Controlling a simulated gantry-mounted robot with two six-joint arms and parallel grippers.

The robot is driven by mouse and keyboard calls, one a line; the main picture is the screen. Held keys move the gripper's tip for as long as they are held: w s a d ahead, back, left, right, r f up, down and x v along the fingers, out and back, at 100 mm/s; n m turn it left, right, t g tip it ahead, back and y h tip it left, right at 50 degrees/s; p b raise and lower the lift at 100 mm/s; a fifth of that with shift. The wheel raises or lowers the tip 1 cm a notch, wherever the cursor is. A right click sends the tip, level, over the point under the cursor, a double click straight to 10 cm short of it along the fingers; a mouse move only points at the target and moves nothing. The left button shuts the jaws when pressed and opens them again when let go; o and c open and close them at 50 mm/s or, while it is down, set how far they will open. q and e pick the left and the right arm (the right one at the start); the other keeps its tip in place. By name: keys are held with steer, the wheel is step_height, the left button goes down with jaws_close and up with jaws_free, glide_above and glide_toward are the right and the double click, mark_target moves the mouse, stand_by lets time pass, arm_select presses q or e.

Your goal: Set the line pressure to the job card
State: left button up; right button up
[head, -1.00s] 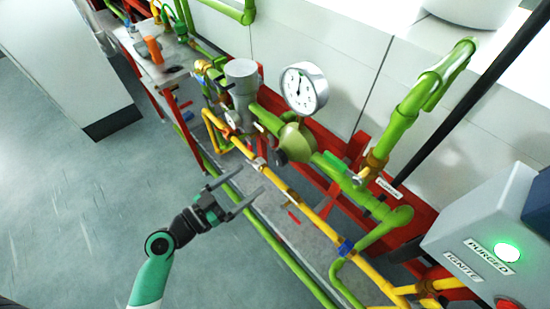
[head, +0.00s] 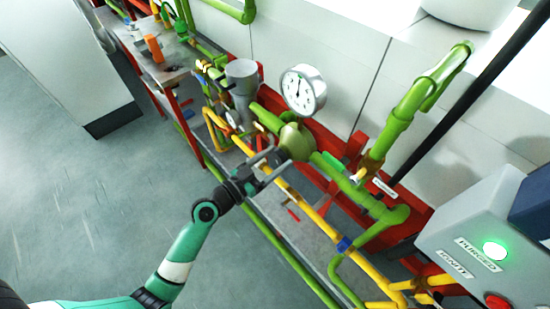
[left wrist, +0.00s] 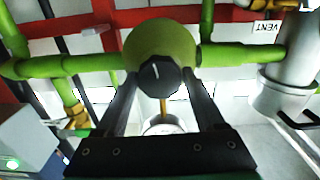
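The pressure gauge (head: 303,90), white-faced with a dark needle, stands above the olive-green regulator body (head: 297,141) on the green pipe. The needle points roughly upward; its numbers are too small to read. The regulator's black knob (left wrist: 160,76) has a white mark on its face and sits in front of the olive body in the left wrist view. My left gripper (head: 270,160) is open, its fingers pointing at the regulator. In the left wrist view the fingertips lie on either side of the knob; contact is unclear. My right gripper and the job card are not in view.
A yellow pipe (head: 315,217) runs below and in front of the regulator. A grey control box (head: 470,225) with a lit green lamp (head: 495,250) stands at the right. Red frame rails and green pipes surround the regulator. The floor at left is clear.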

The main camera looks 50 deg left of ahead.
arm_select(q)
steer(key=c, duration=0.9)
steer(key=shift+n, duration=0.3)
steer(key=n, duration=0.3)
steer(key=shift+n, duration=1.9)
steer(key=o, duration=1.4)
